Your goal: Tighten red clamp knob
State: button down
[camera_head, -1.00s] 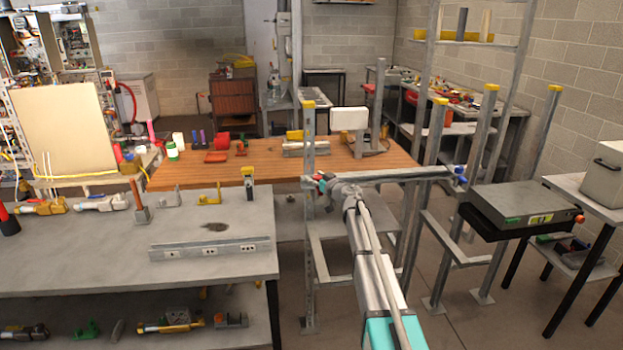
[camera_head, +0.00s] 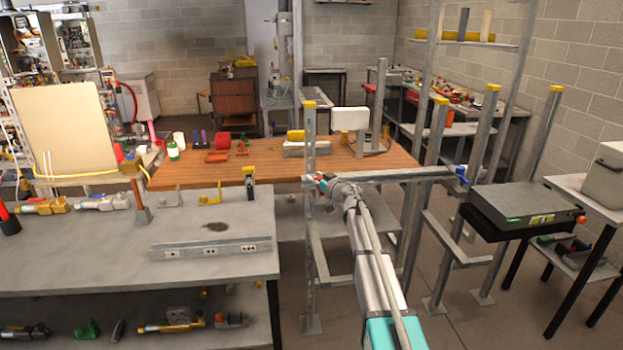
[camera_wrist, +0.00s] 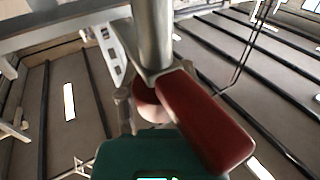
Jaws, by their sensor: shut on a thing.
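The red clamp knob (camera_head: 321,177) shows as a small red spot at the left end of the steel crossbar (camera_head: 385,176), against the upright post (camera_head: 309,150). My gripper (camera_head: 325,181) is at this knob and shut on it. In the wrist view a red bar-shaped part of the knob (camera_wrist: 206,122) fills the middle right, beside a grey metal cylinder (camera_wrist: 152,35). A rounder red part lies just left of the bar. The dark green body of my gripper covers the bottom, and the finger contact is hard to make out.
A blue knob (camera_head: 461,171) is at the crossbar's right end. A grey workbench (camera_head: 100,262) with a metal rail (camera_head: 211,248) stands left, a wooden bench (camera_head: 225,178) behind. A black-edged box (camera_head: 525,205) is at right. Floor shows between the frame legs.

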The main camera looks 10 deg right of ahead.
jog(key=shift+s+f, duration=0.1)
jog(key=shift+s, duration=0.15)
dwell(0.4)
jog(key=c, duration=0.6)
grip_release()
jog(key=shift+d, duration=0.1)
jog(key=shift+o, duration=0.8)
jog(key=shift+s, duration=0.1)
jog(key=v, duration=1.1)
jog(key=shift+s+d, duration=0.25)
jog(key=shift+s, duration=0.05)
